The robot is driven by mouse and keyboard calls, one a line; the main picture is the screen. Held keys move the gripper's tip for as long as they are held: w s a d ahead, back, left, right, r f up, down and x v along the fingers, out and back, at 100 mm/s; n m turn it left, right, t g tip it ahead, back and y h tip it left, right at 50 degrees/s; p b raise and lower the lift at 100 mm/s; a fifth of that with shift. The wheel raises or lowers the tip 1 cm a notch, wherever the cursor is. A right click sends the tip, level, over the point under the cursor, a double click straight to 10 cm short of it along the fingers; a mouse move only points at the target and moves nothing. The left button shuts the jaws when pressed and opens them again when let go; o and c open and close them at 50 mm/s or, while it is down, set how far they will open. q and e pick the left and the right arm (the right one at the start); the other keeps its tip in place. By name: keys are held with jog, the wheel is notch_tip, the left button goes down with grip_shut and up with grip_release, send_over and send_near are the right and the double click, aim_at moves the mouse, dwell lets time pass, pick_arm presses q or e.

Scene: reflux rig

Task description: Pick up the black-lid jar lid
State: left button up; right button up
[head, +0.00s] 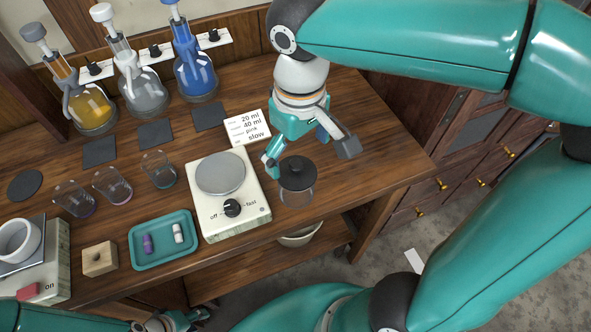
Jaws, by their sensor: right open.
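The glass jar (297,195) stands near the table's front edge, right of the white stirrer plate. Its round black lid (298,174) with a small knob sits on top. My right gripper (308,156) is open, its fingers spread just behind and above the lid. One finger is at the lid's left and the other is to its upper right. I cannot tell whether either finger touches it. My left gripper (172,320) is low at the bottom edge, in front of the table and far from the jar; its jaws are partly cut off.
The stirrer plate (229,192) stands close left of the jar. A written card (247,127) lies behind. A teal tray (164,240) holds two small vials. Several beakers and three flasks stand further left and back. Bare wood lies right of the jar.

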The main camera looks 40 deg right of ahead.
aim_at(297, 163)
jog(key=f, duration=0.4)
jog(key=shift+w+f, duration=0.2)
jog(key=shift+f, duration=0.05)
